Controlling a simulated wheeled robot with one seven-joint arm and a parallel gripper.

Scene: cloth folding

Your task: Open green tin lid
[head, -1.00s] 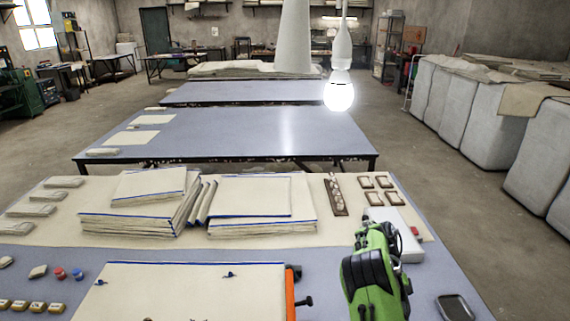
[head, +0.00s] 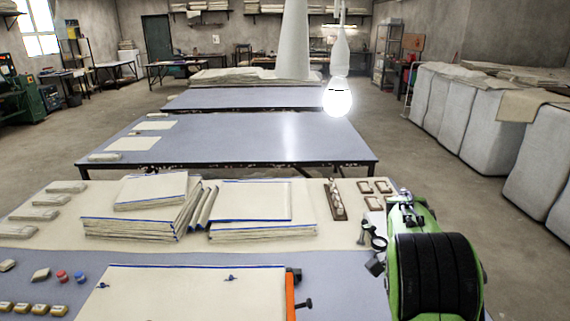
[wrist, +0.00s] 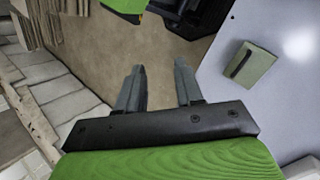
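A small pale green box (wrist: 250,63), which looks like the green tin, lies on the grey-blue table surface (wrist: 222,110) in the wrist view. A dark band runs along one side of it, and I cannot tell its lid apart from its body. My gripper (wrist: 158,70) is open, with two grey fingers spread apart and nothing between them. The tin is to the right of the fingers and apart from them. In the head view my green and black arm covers the table's right front, and I do not see the tin there.
Stacks of blue-edged cream cloth (head: 265,231) stand at the table's middle. A board with an orange clamp (head: 291,297) lies in front. A slotted wooden rack (head: 336,203) and small wooden frames (head: 365,187) lie at the back right. Red (head: 61,275) and blue (head: 80,277) items sit left.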

